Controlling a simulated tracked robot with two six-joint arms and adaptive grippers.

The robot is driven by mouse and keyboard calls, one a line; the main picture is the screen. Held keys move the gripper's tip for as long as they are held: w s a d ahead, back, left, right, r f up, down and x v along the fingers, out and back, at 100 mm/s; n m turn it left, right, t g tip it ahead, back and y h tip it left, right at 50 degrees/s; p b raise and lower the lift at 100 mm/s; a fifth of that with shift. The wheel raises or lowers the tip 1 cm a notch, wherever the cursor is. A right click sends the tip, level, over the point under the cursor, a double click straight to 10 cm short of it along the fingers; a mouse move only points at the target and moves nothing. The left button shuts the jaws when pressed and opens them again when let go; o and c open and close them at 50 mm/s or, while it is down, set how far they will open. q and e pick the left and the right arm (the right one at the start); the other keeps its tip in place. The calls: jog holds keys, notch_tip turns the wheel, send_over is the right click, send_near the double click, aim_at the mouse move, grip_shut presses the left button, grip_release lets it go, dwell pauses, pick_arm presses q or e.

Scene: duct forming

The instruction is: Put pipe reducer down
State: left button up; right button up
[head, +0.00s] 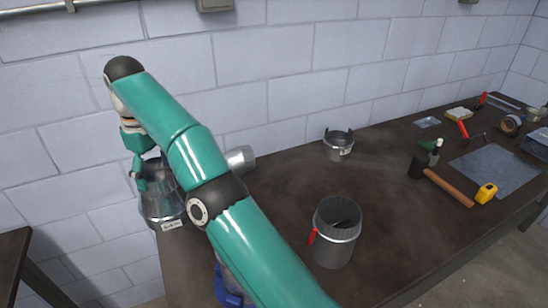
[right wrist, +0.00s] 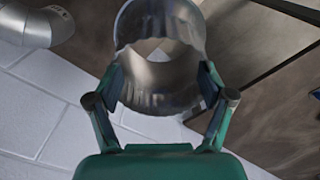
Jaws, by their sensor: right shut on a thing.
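The pipe reducer (head: 160,207) is a shiny grey metal ring-shaped piece with a pale label, at the left end of the dark workbench in the head view. My right gripper (head: 140,177) comes down on it from above and is shut on its wall. In the right wrist view the reducer (right wrist: 160,95) sits between the two fingers of my right gripper (right wrist: 160,82), its round opening visible. I cannot tell whether its base touches the bench. My right arm hides part of it in the head view. My left gripper is not in view.
A metal elbow (head: 240,158) lies right beside the reducer. A grey container with a red clip (head: 335,238) and a small clamped metal collar (head: 338,147) stand on the bench (head: 285,190). A hammer (head: 448,187) and tape measure (head: 486,193) lie at right. Mid-bench has bare room.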

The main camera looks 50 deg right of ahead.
notch_tip(320, 180, down, 20)
jog(key=b, duration=0.9)
jog(key=shift+b, duration=0.35)
jog(key=shift+s, duration=0.1)
jog(key=o, duration=1.6)
jog(key=shift+o, duration=0.2)
